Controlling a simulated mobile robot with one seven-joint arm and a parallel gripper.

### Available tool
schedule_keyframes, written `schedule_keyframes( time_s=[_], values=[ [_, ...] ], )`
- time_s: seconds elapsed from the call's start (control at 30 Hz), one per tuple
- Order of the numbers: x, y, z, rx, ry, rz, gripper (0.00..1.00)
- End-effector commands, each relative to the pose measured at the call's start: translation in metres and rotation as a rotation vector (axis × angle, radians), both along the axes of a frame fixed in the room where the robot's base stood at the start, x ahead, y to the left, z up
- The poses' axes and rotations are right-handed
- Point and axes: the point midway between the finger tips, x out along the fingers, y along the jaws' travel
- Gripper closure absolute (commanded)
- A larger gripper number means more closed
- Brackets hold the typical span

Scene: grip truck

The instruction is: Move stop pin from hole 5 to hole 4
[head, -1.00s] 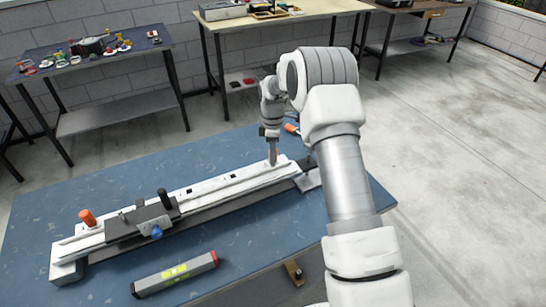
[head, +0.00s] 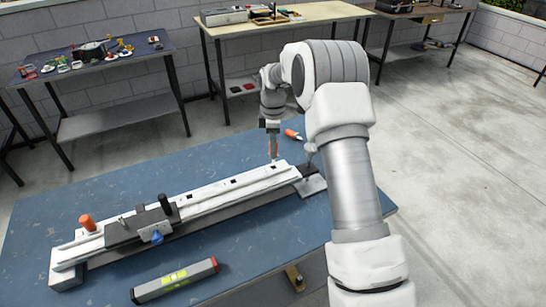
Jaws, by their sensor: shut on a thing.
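The long white rail (head: 222,186) lies diagonally on the blue table, with several small dark holes along its top. My gripper (head: 273,152) is over the rail's far right end, pointing down. It is shut on the stop pin, of which only a bit of orange (head: 275,149) shows between the fingers. The pin's lower end appears just above the rail, near a dark hole; the exact gap is too small to tell. A dark sliding block (head: 138,226) with a black knob and a blue knob sits on the rail's left part. An orange peg (head: 87,222) stands at the left end.
A grey level with a yellow-green window (head: 175,280) lies in front of the rail. An orange-handled tool (head: 292,134) lies behind my gripper. The blue table (head: 130,180) is clear behind the rail. Other benches stand at the back.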

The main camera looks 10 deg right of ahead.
Motion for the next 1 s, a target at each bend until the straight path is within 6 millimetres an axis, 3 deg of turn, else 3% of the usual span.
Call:
schedule_keyframes(
  time_s=[0.1,0.3,1.0],
  values=[
    [0.001,0.000,0.025,0.000,-0.003,-0.001,1.00],
    [0.000,0.000,0.050,0.001,-0.001,0.000,1.00],
    [0.000,0.000,0.094,0.001,0.000,-0.001,1.00]
  ],
)
